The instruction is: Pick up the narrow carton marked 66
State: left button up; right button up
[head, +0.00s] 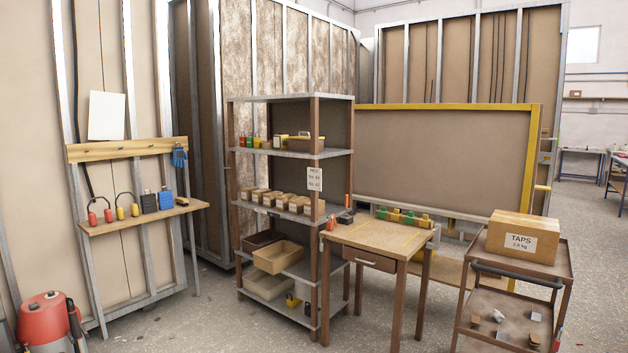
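Several small tan cartons (283,201) stand in a row on the middle shelf of the grey and brown shelf unit (290,154). Their markings are too small to read, so I cannot tell which one is marked 66. A white sign (314,179) with small numbers hangs on the unit's front right post. Neither of my grippers is in view.
A work table (378,236) stands right of the shelf unit. A trolley (497,297) at the right carries a large carton marked TAPS (519,254). A narrow wall bench (140,217) with tools and a red canister (45,318) are at the left. Floor in front of the shelves is clear.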

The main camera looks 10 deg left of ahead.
aim_at(296, 205)
jog(key=i+j, duration=1.3)
jog(key=j, duration=0.2)
jog(key=i+j, duration=1.35)
jog(key=k+j+u, duration=0.05)
jog(key=j, duration=0.15)
